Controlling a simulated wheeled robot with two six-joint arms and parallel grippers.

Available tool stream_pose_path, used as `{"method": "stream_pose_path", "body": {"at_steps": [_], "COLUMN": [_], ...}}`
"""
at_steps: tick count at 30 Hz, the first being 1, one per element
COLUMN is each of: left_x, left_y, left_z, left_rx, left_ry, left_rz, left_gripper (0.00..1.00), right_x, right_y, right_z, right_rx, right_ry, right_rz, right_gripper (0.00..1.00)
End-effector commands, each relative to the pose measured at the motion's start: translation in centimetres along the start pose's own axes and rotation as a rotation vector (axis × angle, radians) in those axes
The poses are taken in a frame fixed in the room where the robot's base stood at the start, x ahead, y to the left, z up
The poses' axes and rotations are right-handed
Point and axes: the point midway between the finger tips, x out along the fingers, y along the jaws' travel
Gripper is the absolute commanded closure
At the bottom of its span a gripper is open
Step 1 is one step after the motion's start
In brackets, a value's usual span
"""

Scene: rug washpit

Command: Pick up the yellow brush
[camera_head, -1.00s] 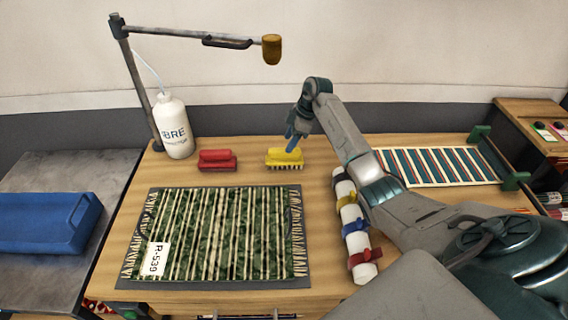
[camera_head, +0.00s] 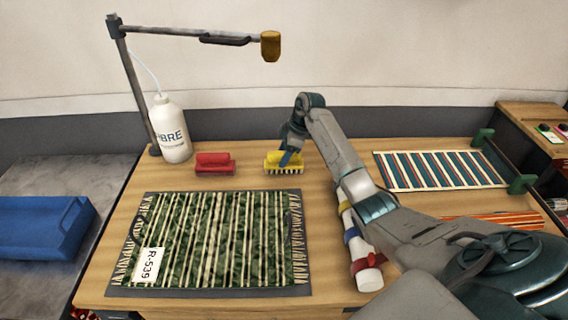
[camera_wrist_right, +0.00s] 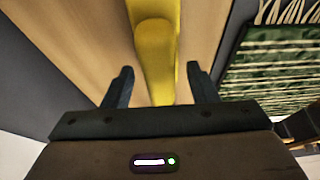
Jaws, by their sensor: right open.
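The yellow brush (camera_head: 273,161) stands on the wooden table behind the green striped rug, dark-tipped bristles facing down. In the head view my right gripper (camera_head: 287,159) is lowered at the brush and partly covers its right half. In the right wrist view the yellow brush (camera_wrist_right: 156,55) lies between the two dark fingers of my right gripper (camera_wrist_right: 158,85), with a gap on each side. The right gripper is open. My left gripper is not in view.
A red brush (camera_head: 214,163) sits left of the yellow one. A white bottle (camera_head: 171,130) and lamp post (camera_head: 136,85) stand further left. The green rug (camera_head: 215,240) lies in front. A white roll with coloured bands (camera_head: 368,277) lies under my right arm.

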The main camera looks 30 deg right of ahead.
Motion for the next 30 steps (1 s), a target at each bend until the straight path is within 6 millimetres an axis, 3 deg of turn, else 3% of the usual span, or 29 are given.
{"method": "stream_pose_path", "body": {"at_steps": [15,23,30], "left_x": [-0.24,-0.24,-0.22], "left_y": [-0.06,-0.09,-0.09], "left_z": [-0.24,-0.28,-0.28], "left_rx": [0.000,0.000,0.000], "left_ry": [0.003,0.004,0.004], "left_rz": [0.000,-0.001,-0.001], "left_gripper": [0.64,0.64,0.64], "right_x": [0.39,0.38,0.33], "right_y": [-0.01,-0.01,0.01], "right_z": [0.16,0.15,0.12], "right_rx": [0.000,0.000,0.000], "right_ry": [0.000,0.000,0.000], "right_rz": [0.000,0.000,0.001], "right_gripper": [0.47,0.96,0.99]}}
